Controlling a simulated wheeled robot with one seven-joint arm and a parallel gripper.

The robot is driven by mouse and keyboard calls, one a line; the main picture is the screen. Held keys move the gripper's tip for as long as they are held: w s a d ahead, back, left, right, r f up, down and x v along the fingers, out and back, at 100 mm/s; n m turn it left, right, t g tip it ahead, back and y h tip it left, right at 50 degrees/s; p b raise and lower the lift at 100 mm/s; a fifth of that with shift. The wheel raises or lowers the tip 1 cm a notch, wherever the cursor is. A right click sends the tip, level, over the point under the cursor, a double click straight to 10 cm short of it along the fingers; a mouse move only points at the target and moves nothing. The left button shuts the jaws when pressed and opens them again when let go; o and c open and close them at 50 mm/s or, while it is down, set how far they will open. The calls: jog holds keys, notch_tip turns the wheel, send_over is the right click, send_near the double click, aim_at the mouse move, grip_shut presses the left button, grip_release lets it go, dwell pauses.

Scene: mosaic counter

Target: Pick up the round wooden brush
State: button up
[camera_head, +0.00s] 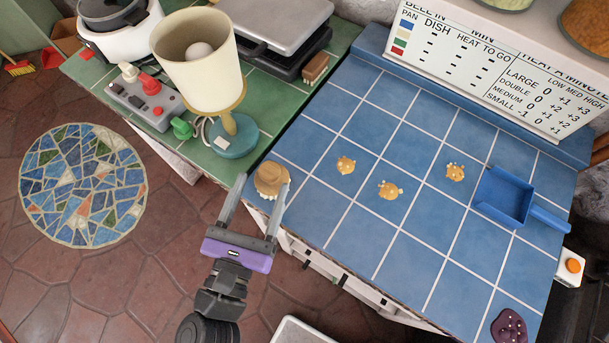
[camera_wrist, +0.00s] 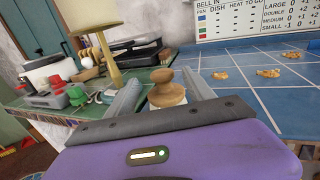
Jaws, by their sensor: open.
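The round wooden brush (camera_head: 271,177) is at the left edge of the blue tiled counter, with a tan wooden top and pale bristles below. In the wrist view, the brush (camera_wrist: 166,89) shows a round knob on top and stands upright between the fingers. My gripper (camera_head: 263,186) is open, its two fingers reaching toward the brush, one on each side. It also shows in the wrist view (camera_wrist: 165,86), with the purple body in front hiding the brush's lower part. I cannot tell whether either finger touches the brush.
A lamp (camera_head: 200,65) on a blue-green base stands on the green counter close behind the brush. A grey switch box (camera_head: 146,103) sits left of it. Several crumb piles (camera_head: 390,190) and a blue dustpan (camera_head: 503,197) lie on the blue tiles to the right.

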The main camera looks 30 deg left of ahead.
aim_at(273, 161)
jog(key=shift+x, duration=1.1)
jog(key=shift+p+x, duration=1.3)
jog(key=shift+x, duration=1.65)
jog(key=shift+d+f, duration=0.1)
jog(key=shift+c, duration=0.2)
grip_shut()
